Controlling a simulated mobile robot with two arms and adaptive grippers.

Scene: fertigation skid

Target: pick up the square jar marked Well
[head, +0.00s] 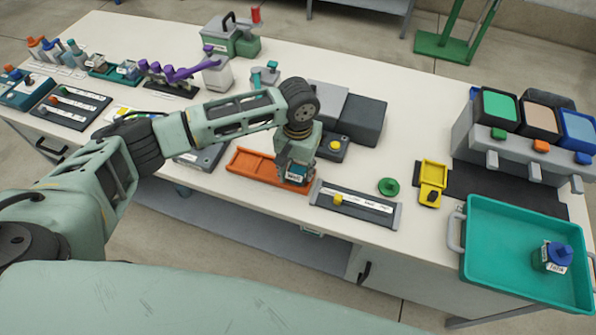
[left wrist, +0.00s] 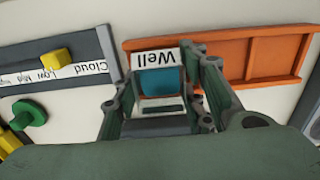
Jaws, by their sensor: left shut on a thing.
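The square jar marked Well (head: 295,176) has a white label and a teal body. It is at the right end of the orange rack (head: 251,163). My left gripper (head: 293,168) comes down over it from above and is shut on it. In the left wrist view the jar (left wrist: 162,84) sits between the two fingers of my left gripper (left wrist: 165,92), its label upside down, with the orange rack (left wrist: 280,57) just beyond. I cannot tell whether the jar touches the rack floor. My right gripper is not in view.
A slider panel (head: 357,204) with a yellow knob lies just right of the jar. A green disc (head: 388,186) and a yellow holder (head: 432,182) lie further right. A teal tray (head: 500,270) at the right holds a blue-lidded jar (head: 553,258).

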